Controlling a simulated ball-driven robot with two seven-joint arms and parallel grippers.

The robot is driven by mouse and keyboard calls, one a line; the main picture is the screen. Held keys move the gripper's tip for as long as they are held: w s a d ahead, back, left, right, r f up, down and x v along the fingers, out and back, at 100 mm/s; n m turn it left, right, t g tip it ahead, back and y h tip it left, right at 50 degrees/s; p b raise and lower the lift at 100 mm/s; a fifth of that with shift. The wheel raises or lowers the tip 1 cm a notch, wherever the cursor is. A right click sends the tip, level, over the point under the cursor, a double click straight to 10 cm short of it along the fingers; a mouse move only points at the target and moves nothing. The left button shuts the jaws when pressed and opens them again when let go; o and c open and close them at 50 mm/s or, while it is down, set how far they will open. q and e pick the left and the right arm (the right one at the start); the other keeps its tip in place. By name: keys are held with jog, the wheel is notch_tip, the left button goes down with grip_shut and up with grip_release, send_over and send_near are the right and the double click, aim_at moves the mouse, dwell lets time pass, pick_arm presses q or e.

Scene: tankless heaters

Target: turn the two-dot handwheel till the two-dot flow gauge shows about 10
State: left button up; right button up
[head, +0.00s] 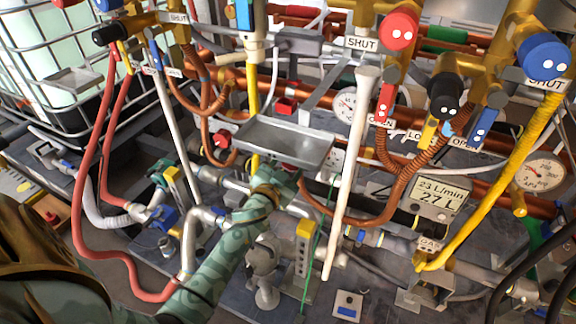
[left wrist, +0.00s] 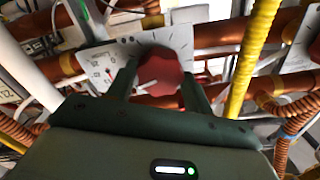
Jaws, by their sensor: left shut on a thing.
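My left gripper (left wrist: 160,85) is shut on a red handwheel (left wrist: 156,72) with a white pointer mark, in front of a pale plate with scale lines and small dark dots near its top; I cannot count the dots surely. In the head view my left gripper (head: 284,176) is beneath a grey tray, and the wheel is mostly hidden. A digital meter (head: 441,196) reads 23 L/min and 27 L; I cannot make out dots on it. My right gripper is not in view.
A grey tray (head: 275,143) hangs above my left gripper. A white pipe (head: 349,165) and a yellow hose (head: 500,172) stand to its right. Red and blue knobs with white dots (head: 400,30) (head: 543,54) are at the top right. Copper pipes crowd the background.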

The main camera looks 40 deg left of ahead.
pick_arm(q)
jog(key=shift+m, duration=0.3)
jog(key=m+b, duration=0.1)
jog(key=m, duration=1.2)
jog(key=shift+f, duration=0.15)
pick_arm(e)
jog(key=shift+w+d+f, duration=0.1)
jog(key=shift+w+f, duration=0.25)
pick_arm(q)
jog(key=shift+m, duration=0.4)
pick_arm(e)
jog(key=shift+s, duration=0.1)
pick_arm(q)
jog(key=o, duration=1)
jog(key=shift+c, duration=0.2)
jog(key=shift+s, duration=0.1)
